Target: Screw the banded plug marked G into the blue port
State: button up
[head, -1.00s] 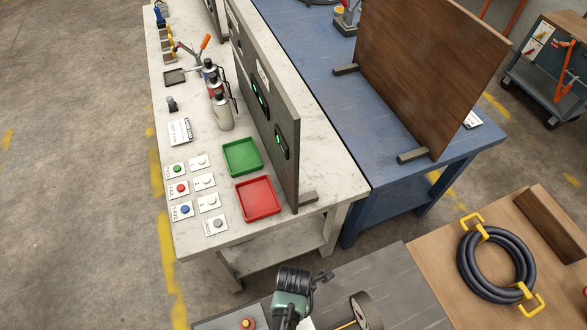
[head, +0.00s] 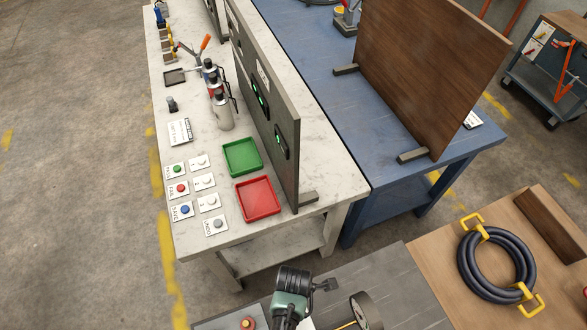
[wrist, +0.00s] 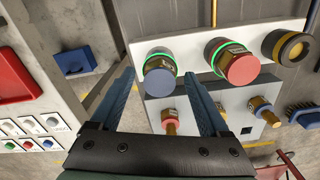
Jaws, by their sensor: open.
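Below are a brass plug with a red band (wrist: 171,121) and one with a blue band (wrist: 262,108). No letter G is legible. In the head view my gripper is at the bottom and its fingers are unclear.
A black fitting with a yellow ring (wrist: 289,46) is at the panel's upper right. In the head view, a pale bench holds a green tray (head: 242,172), a red tray (head: 274,207) and colored buttons. A coiled dark hose (head: 464,259) lies on a wooden surface at right.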

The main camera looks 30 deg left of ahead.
notch_tip(320, 180, up, 13)
jog(key=b, duration=0.2)
dwell(0.4)
jog(key=shift+f, duration=0.1)
jog(key=w+r+m+t+y+b, duration=0.1)
jog(key=w+r+m+t+b, duration=0.5)
jog(key=w, duration=0.7)
jog(key=w+d+r+m+t+y+b, duration=0.1)
jog(key=w+r+m+t, duration=0.3)
jog(key=r, duration=0.4)
jog(key=w+r+m+t+b, duration=0.25)
jog(key=w+r, duration=0.35)
jog(key=r, duration=0.3)
jog(key=s+d+r+m+t+b, duration=0.1)
jog(key=d+r+m+t+b, duration=0.2)
jog(key=r, duration=0.6)
jog(key=d+r+m+t, duration=0.25)
jog(key=r+t, duration=0.25)
jog(key=r, duration=0.4)
jog(key=s+d+r+m+t+h+b, duration=0.2)
jog(key=s+r+m+t, duration=0.5)
jog(key=s+r, duration=0.4)
notch_tip(320, 180, up, 3)
jog(key=shift+d+f+b, duration=0.1)
jog(key=shift+d+b, duration=0.35)
jog(key=shift+d, duration=0.1)
